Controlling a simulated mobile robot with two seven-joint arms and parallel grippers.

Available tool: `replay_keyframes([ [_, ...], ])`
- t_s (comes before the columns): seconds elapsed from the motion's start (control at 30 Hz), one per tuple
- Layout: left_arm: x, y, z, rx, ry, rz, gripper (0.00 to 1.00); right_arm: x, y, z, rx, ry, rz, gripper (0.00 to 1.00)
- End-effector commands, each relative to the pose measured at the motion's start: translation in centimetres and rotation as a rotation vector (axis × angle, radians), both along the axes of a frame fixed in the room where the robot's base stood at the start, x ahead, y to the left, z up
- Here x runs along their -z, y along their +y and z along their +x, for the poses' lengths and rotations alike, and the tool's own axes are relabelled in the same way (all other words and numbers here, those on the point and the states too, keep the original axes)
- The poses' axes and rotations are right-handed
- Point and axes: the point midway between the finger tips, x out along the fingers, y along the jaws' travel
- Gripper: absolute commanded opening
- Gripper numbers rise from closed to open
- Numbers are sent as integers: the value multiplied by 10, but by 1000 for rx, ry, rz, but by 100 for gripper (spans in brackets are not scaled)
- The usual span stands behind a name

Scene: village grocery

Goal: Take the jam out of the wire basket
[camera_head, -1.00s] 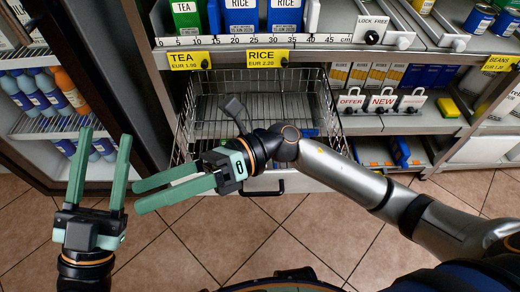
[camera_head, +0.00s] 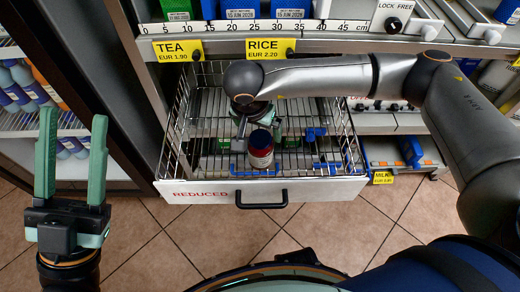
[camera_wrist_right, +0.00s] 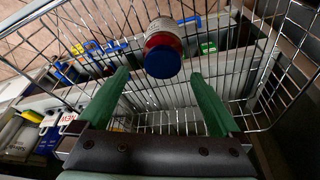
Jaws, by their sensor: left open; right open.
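The jam is a dark red jar with a dark blue lid (camera_head: 260,148), standing near the front of the wire basket (camera_head: 178,135). In the right wrist view the jar (camera_wrist_right: 164,42) is ahead of the fingers, between their line and just beyond the tips. My right gripper (camera_wrist_right: 160,75) is open and empty inside the basket; in the head view it is mostly hidden under its own wrist, just behind the jar. I cannot tell whether a finger touches the jar. My left gripper (camera_head: 72,115) is open and empty, left of the basket.
The basket has a white front panel marked REDUCED (camera_head: 200,193) with a black handle (camera_head: 262,198). A shelf edge with price tags (camera_head: 225,49) lies above and behind it. A bottle cooler (camera_head: 40,95) stands left. Tiled floor in front is clear.

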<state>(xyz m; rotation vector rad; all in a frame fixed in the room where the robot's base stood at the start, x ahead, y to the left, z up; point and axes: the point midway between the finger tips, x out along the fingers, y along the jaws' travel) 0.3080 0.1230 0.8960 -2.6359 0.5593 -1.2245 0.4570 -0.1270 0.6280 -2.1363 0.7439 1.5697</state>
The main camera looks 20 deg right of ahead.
Motion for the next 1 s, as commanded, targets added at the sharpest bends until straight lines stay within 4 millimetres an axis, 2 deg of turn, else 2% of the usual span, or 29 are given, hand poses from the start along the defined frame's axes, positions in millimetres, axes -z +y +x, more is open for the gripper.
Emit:
replay_keyframes([
  [0.03,7,0,0,4,3,-2,50,14,-2,2,3,2,-1,100],
  [0.1,10,-1,0,8,6,-4,50,24,-4,5,1,3,1,100],
  [0.43,19,-1,1,18,16,-12,50,47,-7,11,2,2,4,100],
  [0.7,38,-3,2,23,28,-11,50,85,-13,22,2,3,4,100],
  [0.97,38,-4,2,23,27,-5,50,87,-14,23,0,2,6,100],
  [1.0,38,-4,2,23,27,-5,50,87,-14,23,0,2,6,97],
])
